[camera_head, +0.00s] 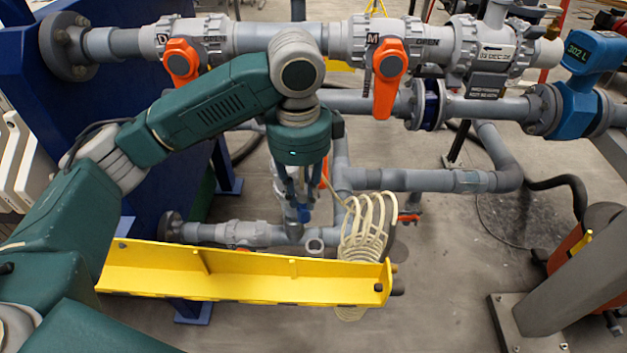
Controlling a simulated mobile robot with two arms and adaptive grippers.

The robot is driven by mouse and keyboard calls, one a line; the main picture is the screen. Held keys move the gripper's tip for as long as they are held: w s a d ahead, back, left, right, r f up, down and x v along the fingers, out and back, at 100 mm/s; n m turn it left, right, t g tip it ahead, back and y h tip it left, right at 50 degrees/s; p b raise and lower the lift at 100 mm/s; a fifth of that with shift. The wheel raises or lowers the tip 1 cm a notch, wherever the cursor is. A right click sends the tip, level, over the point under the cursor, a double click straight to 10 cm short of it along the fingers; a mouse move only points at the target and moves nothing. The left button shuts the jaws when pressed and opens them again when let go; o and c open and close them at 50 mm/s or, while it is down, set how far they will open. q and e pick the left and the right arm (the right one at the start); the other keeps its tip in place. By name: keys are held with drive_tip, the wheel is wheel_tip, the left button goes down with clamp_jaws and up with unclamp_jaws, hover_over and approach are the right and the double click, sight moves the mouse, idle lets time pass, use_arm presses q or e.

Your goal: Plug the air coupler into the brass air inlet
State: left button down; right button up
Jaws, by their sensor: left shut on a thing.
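My left gripper (302,205) points straight down in the middle of the view, in front of the grey pipes. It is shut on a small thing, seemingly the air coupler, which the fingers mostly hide. A cream coiled air hose (368,232) hangs just right of the gripper, and its upper end runs up toward the fingers. The coil hangs partly behind a yellow beam. I cannot make out the brass air inlet. My right gripper is not in view.
The yellow beam (240,275) crosses below the gripper. Grey pipes with orange valve handles (388,78) run across the top. A blue flow meter (580,85) sits at the right. A dark blue panel (30,60) stands at the left.

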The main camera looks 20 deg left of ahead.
use_arm(q)
drive_tip(key=s+a+f+n, duration=0.1)
drive_tip(key=s+n, duration=0.4)
drive_tip(key=n, duration=0.3)
drive_tip(key=s+a+f+n, duration=0.1)
drive_tip(key=s+n, duration=0.4)
drive_tip(key=n, duration=0.3)
drive_tip(key=shift+s+a+f+b, duration=0.35)
drive_tip(key=shift+s, duration=0.05)
